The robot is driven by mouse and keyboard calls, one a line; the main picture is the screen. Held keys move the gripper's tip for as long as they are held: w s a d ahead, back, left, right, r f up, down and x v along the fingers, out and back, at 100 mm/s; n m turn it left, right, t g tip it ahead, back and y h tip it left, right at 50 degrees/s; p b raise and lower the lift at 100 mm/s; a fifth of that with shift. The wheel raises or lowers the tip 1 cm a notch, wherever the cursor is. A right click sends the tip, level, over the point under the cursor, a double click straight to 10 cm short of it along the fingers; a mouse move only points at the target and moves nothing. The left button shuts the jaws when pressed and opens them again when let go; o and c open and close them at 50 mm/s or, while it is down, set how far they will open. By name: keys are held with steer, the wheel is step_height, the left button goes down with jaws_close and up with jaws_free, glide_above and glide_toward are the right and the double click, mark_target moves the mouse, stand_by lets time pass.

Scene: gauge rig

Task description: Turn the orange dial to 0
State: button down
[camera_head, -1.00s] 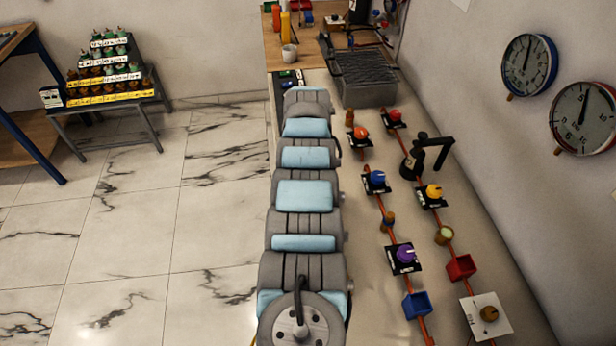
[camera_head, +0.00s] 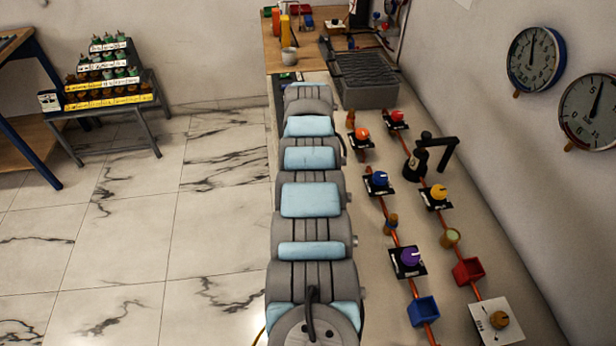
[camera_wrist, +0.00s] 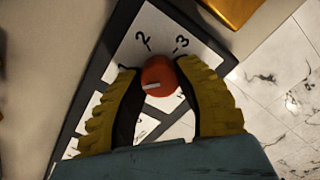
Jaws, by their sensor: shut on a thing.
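In the wrist view the orange dial (camera_wrist: 160,74) is a round knob with a short white mark, which lies toward the left of the picture. It sits on a dark-framed white plate (camera_wrist: 155,28) printed with a 2 and a 3 above the knob. My gripper (camera_wrist: 159,80), with two ribbed yellow fingers, is shut on the dial, one finger at each side. The lower part of the plate is partly covered by the fingers, and no 0 can be read. In the head view my arm hides the gripper and the held dial.
Floor tiles (camera_wrist: 285,100) show beside the panel. A golden-orange thing (camera_wrist: 232,8) is close above the right finger. In the head view, purple (camera_head: 411,257), blue (camera_head: 379,178), yellow (camera_head: 439,192) and orange-red (camera_head: 362,133) knobs stand right of my arm, with wall gauges (camera_head: 534,60) beyond.

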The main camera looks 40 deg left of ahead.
steer(key=n, duration=0.4)
steer(key=shift+f+b, duration=0.15)
steer(key=shift+b, duration=0.25)
steer(key=shift+n, duration=2.1)
steer(key=c, duration=0.7)
jaws_free()
steer(key=shift+o, duration=0.2)
step_height(320, 180, up, 12)
